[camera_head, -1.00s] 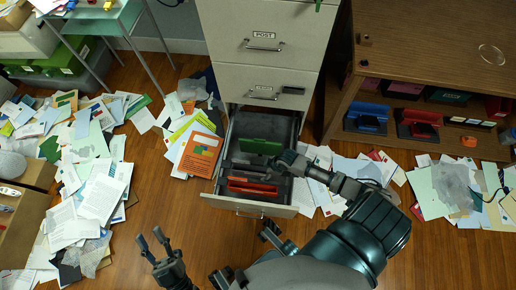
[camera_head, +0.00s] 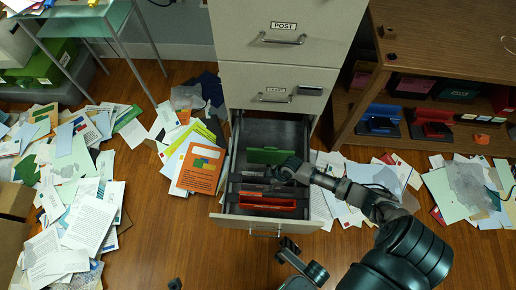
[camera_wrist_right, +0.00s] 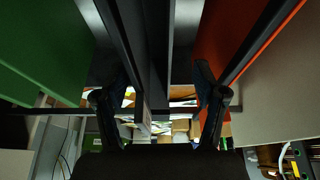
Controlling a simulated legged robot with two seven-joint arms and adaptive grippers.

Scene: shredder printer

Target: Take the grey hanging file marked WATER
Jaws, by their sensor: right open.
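The open lower drawer (camera_head: 290,222) of a pale cabinet holds a green file (camera_head: 270,156) toward the back, dark grey files (camera_head: 250,186) in the middle and orange-red files (camera_head: 268,203) toward the front. No WATER marking is readable. My right gripper (camera_head: 284,172) is in the drawer, over the grey files. In the right wrist view its open fingers (camera_wrist_right: 160,85) stand either side of dark upright panels (camera_wrist_right: 157,45), with green (camera_wrist_right: 40,50) at left and orange (camera_wrist_right: 225,35) at right. Contact cannot be told. Only a dark tip of my left gripper (camera_head: 175,284) shows.
A closed drawer (camera_head: 283,92) is above the open one. Papers (camera_head: 85,200) cover the floor at left, and an orange booklet (camera_head: 200,168) lies beside the drawer. More papers (camera_head: 465,190) lie at right below a wooden shelf (camera_head: 440,60). Bare floor shows in front of the drawer.

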